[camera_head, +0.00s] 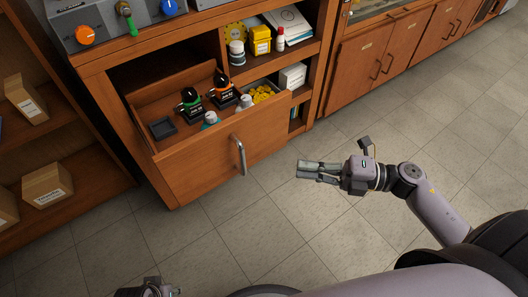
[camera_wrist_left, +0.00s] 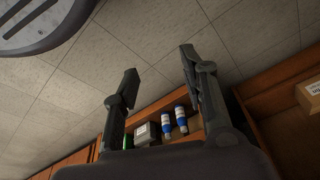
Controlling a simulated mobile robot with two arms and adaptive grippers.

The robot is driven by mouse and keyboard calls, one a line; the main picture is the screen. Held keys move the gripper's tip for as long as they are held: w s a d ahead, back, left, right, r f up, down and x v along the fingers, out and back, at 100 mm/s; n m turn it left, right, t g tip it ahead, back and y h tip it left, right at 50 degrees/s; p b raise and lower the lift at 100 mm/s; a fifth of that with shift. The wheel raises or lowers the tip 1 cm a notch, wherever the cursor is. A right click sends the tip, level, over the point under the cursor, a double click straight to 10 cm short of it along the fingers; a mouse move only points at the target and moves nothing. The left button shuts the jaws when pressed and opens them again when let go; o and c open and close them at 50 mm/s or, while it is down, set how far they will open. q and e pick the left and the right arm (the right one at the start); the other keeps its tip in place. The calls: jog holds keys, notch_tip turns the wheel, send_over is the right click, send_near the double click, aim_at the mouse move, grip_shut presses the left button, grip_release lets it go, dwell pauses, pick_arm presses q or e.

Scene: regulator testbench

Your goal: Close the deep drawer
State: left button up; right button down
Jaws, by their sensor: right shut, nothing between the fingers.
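The deep wooden drawer (camera_head: 190,174) is pulled out of the cabinet below the bench top. Its front carries a vertical metal bar handle (camera_head: 239,156). Inside are two dark regulators with green and orange parts (camera_head: 221,90), a dark square tray (camera_head: 163,128) and a container of yellow pieces (camera_head: 263,93). My right gripper (camera_head: 300,171) is shut and empty, to the right of the handle and apart from it. My left gripper barely shows at the bottom edge of the head view; in the left wrist view it is open and empty (camera_wrist_left: 158,63), with its fingers spread.
An open shelf (camera_head: 262,57) above the drawer's right side holds boxes and bottles. A wooden shelf unit with cardboard boxes (camera_head: 47,185) stands at the left. Closed cabinets (camera_head: 355,75) continue at the right. The tiled floor (camera_head: 290,230) before the drawer is clear.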

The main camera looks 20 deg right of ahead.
aim_at(265, 151)
pick_arm(q)
jog(key=shift+r, duration=0.7)
pick_arm(e)
jog(key=w+a, duration=0.7)
jog(key=shift+w+a, duration=0.15)
jog(key=shift+a, duration=0.25)
